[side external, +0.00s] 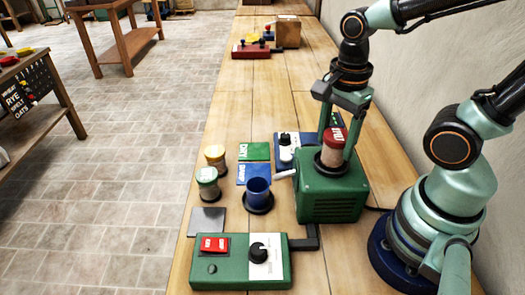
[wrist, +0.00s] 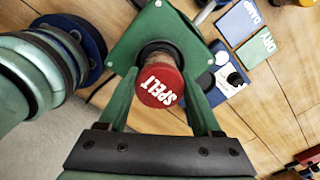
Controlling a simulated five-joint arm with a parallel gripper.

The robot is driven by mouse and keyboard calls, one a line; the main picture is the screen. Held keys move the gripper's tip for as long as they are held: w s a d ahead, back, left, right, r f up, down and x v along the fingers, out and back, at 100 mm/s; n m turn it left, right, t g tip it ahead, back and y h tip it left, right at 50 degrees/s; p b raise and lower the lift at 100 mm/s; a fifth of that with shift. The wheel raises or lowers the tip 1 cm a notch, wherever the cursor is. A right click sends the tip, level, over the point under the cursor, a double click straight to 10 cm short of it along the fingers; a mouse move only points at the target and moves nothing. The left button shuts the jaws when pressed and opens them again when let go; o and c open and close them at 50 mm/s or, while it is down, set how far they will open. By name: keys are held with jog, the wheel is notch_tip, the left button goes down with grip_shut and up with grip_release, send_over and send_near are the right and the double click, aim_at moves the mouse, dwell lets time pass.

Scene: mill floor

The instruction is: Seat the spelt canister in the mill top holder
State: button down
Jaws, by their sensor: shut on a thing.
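The spelt canister (side external: 333,148) has a red lid marked SPELT and a pale brown body. It stands upright over the green mill (side external: 330,202), at the black ring holder (side external: 318,163) on the mill's top. The wrist view shows the red lid (wrist: 159,87) from above, with the dark ring (wrist: 145,50) around the body's lower end. My gripper (side external: 336,143) points down and is shut on the canister, a finger on either side. Whether the base rests fully on the holder's bottom is hidden by the ring.
Green DRY (side external: 254,151) and blue DAMP (side external: 255,174) cards lie behind. A green control box (side external: 215,272) with red switches sits in front. The bench beyond is mostly clear.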

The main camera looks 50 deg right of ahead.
aim_at(337, 135)
jog(key=shift+r, duration=0.5)
jog(key=shift+r, duration=0.3)
dwell(0.4)
jog(key=shift+c, duration=1.8)
grip_release()
notch_tip(337, 135, up, 11)
